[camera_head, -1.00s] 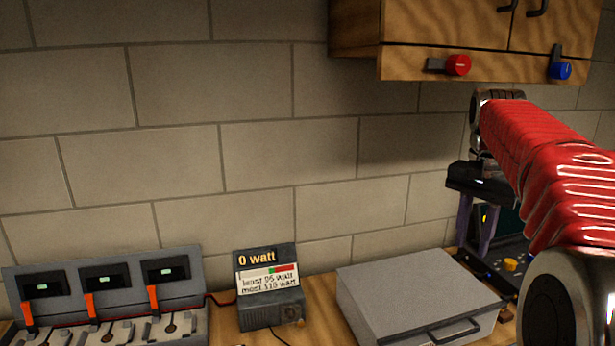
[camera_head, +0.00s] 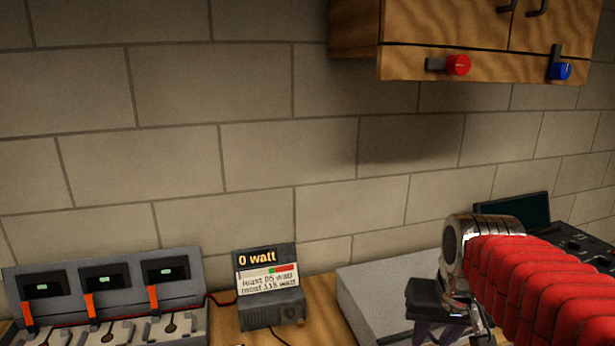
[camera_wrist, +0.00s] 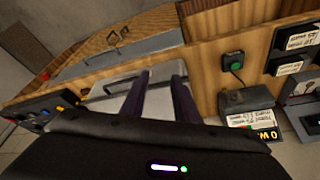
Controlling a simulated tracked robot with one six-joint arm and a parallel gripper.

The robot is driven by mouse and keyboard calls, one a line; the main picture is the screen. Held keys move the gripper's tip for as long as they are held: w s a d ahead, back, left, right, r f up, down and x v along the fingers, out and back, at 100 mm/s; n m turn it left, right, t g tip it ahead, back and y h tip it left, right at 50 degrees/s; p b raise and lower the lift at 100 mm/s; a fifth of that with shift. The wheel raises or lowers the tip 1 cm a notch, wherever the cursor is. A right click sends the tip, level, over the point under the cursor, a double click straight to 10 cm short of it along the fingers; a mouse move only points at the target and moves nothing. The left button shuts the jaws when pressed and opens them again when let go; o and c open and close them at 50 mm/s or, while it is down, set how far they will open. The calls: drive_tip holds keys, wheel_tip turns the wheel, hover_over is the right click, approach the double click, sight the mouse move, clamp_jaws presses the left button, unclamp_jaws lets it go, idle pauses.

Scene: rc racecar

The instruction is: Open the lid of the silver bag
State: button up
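The silver bag (camera_head: 375,285) is a flat grey case on the wooden bench, right of the watt meter. Its lid looks shut. My arm hides its right part and front handle in the head view. My gripper (camera_head: 437,334) hangs over the right part of the bag, pointing down, its tips near the lower picture edge. In the wrist view, the two dark purple fingers of my gripper (camera_wrist: 159,71) are apart with nothing held between them. The pale surface of the bag (camera_wrist: 152,74) lies beyond and between them. Whether they touch it I cannot tell.
The watt meter (camera_head: 268,285) reads 0 watt, left of the bag. A charger-like panel (camera_head: 110,285) stands further left. A dark device with a screen (camera_head: 515,210) is behind my arm at right. A wooden cabinet (camera_head: 450,30) hangs above.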

drive_tip(key=s+a+f+n+t, duration=0.1)
drive_tip(key=s+a, duration=0.4)
drive_tip(key=s, duration=0.5)
drive_tip(key=shift+a+f+n+t+y, duration=0.35)
drive_tip(key=shift+f+n, duration=0.25)
drive_tip(key=shift+f, duration=0.35)
drive_tip(key=shift+s, duration=0.1)
